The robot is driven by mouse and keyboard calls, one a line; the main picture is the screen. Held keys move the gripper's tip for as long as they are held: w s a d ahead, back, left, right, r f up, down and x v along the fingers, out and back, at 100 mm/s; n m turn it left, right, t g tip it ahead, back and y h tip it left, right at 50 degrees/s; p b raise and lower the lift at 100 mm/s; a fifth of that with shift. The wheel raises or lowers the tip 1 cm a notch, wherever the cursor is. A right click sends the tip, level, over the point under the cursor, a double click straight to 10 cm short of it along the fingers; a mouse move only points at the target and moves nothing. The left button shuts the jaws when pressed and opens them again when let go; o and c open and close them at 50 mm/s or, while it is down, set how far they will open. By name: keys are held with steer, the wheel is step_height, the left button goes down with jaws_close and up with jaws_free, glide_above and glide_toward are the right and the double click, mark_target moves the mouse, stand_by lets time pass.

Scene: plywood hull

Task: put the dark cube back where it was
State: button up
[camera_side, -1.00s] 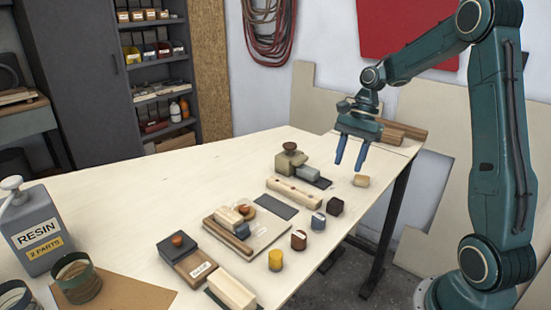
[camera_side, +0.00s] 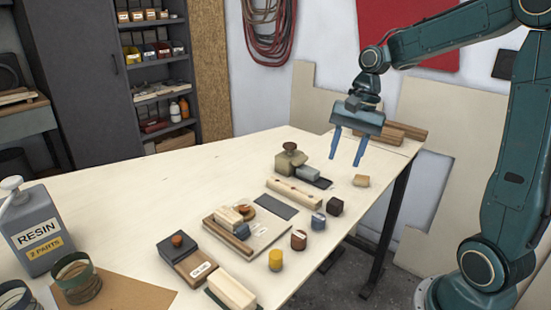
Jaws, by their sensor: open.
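The dark cube (camera_side: 335,206) sits on the pale plywood table near its right edge, between a small blue-grey cylinder and a light wooden piece. My gripper (camera_side: 346,161) is open and empty, with its two blue fingers pointing down. In the picture it is above and a little behind the cube, apart from it. Nothing visible covers the dark cube.
A wooden piece (camera_side: 361,181) lies behind the cube. The blue-grey cylinder (camera_side: 318,221), a brown cylinder (camera_side: 298,240) and a yellow cylinder (camera_side: 275,259) line the near right edge. The holed bar (camera_side: 294,193) and wood planks (camera_side: 398,133) lie nearby. The table's left half is largely clear.

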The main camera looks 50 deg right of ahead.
steer(key=s+a+r+n+t+h, duration=0.1)
steer(key=s+a+r+n+t, duration=0.1)
steer(key=s+a+n, duration=0.2)
steer(key=s+a+r+n+t+h, duration=0.1)
steer(key=s+a+r+n+t, duration=0.1)
steer(key=s+a+n, duration=0.3)
steer(key=s+n, duration=0.4)
steer(key=s, duration=0.1)
steer(key=shift+s+t+h, duration=0.25)
steer(key=shift+t+h, duration=0.05)
steer(key=shift+a+r, duration=0.1)
